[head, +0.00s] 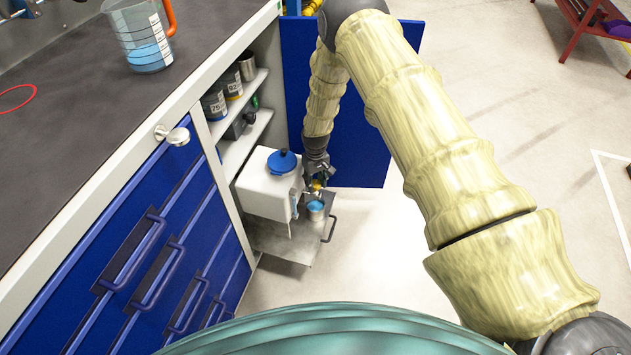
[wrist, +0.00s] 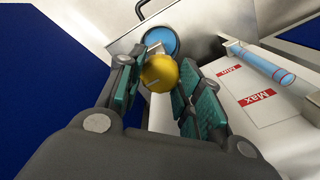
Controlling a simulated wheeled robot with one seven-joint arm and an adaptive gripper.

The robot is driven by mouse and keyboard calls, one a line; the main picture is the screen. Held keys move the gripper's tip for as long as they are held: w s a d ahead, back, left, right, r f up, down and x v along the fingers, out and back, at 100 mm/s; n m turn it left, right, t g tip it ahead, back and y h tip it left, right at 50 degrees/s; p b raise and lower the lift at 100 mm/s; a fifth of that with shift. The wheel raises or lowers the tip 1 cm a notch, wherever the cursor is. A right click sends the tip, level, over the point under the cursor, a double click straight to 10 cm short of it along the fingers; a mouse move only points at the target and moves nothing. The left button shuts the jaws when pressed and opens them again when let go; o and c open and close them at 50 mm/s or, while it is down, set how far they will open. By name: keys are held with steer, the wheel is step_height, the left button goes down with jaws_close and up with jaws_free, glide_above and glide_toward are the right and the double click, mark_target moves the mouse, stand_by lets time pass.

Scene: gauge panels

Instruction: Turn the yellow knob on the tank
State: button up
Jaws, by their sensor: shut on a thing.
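The white tank (head: 268,192) with a blue cap (head: 281,161) stands low in the open cabinet. In the wrist view the tank's face (wrist: 255,92) shows red Max and Min labels and a sight tube with blue liquid (wrist: 262,62). The yellow knob (wrist: 160,73) is between the two teal finger pads of my gripper (wrist: 155,85), which is shut on it. In the head view my gripper (head: 316,180) is at the tank's right side, and the knob is a small yellow spot. A cup with blue contents (head: 316,209) stands beneath the knob; it also shows in the wrist view (wrist: 160,40).
A metal pull-out tray (head: 275,240) holds the tank and cup. The blue cabinet door (head: 365,150) stands open behind my arm. Shelves (head: 240,110) with dark jars are at the left. A beaker (head: 142,35) stands on the dark counter (head: 70,100).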

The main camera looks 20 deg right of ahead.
mark_target(316, 183)
steer(key=o, duration=1.1)
steer(key=shift+c, duration=0.2)
step_height(316, 183, up, 12)
stand_by(0.3)
